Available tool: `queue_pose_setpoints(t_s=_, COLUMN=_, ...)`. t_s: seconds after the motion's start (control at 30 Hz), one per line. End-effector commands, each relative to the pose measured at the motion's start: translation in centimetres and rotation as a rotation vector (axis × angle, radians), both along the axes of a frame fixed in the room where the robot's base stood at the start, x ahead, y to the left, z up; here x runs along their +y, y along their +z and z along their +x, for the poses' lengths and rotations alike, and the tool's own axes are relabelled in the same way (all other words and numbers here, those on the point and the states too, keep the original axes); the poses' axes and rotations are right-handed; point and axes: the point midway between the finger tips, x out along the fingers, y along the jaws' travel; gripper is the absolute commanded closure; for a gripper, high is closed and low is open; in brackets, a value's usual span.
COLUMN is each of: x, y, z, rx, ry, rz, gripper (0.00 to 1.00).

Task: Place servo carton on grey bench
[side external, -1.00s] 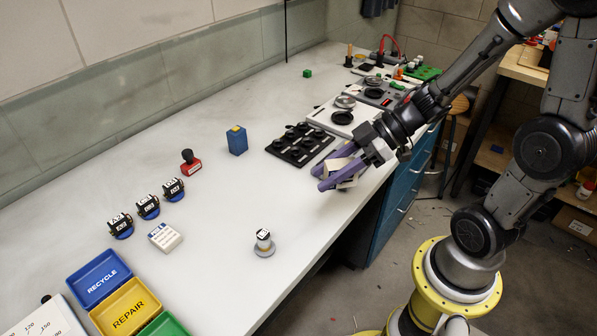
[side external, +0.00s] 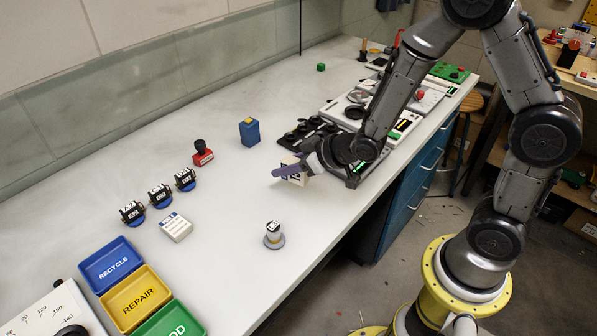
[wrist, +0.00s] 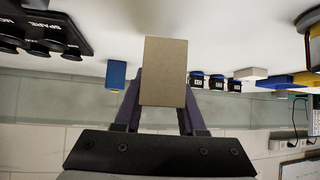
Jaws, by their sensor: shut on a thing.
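My gripper (side external: 287,172) has purple fingers and is shut on the servo carton (side external: 298,179), a small pale box with dark print on one side. In the wrist view the carton (wrist: 165,72) shows a plain tan face between the two fingers (wrist: 160,105). In the side view the fingers and wrist cover part of the carton. It is over the grey bench (side external: 225,205), near its middle. I cannot tell whether the carton touches the bench top.
A blue box (side external: 249,132), a red stamp (side external: 203,154), several black servos (side external: 160,195) and a white block (side external: 176,228) stand to the left. A small round stand (side external: 274,236) is nearer the front edge. A black tray (side external: 297,137) lies behind my gripper. Coloured bins (side external: 138,299) are front left.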

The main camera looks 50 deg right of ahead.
Motion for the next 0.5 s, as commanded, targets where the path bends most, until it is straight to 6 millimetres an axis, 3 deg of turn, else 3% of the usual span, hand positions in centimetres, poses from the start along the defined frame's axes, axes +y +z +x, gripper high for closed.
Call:
queue_pose_setpoints(t_s=0.27, x=-4.9, y=-1.5, z=1.0, rx=0.000, ry=-0.225, rz=0.000, gripper=1.00)
queue_pose_setpoints(t_s=0.5, x=-4.9, y=-1.5, z=1.0, rx=-0.003, ry=-0.205, rz=0.001, gripper=1.00)
